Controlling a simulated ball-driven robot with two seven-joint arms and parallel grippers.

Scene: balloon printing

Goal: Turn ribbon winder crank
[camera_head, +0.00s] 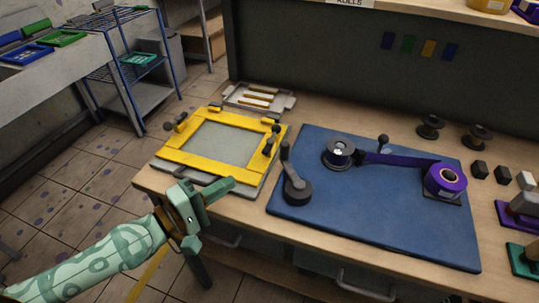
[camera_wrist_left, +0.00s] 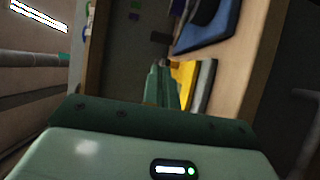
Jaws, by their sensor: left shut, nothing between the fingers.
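The ribbon winder lies on a blue mat (camera_head: 380,225) on the wooden bench. A dark crank (camera_head: 293,177) with a round base and upright handle stands at the mat's left side. A dark spool (camera_head: 338,153) sits behind it, joined by a purple ribbon (camera_head: 395,160) to a purple roll (camera_head: 446,179) on the right. My left gripper (camera_head: 232,184) is shut and empty, left of the crank and apart from it, by the bench's front edge. In the left wrist view its fingers (camera_wrist_left: 158,85) are together. My right gripper is not in view.
A yellow frame (camera_head: 179,153) lies on the bench behind my left gripper. A pale tray (camera_head: 235,97) is behind it. Dark spools (camera_head: 431,126) and small blocks stand at the back right. A wire rack (camera_head: 133,60) stands beyond open floor at the left.

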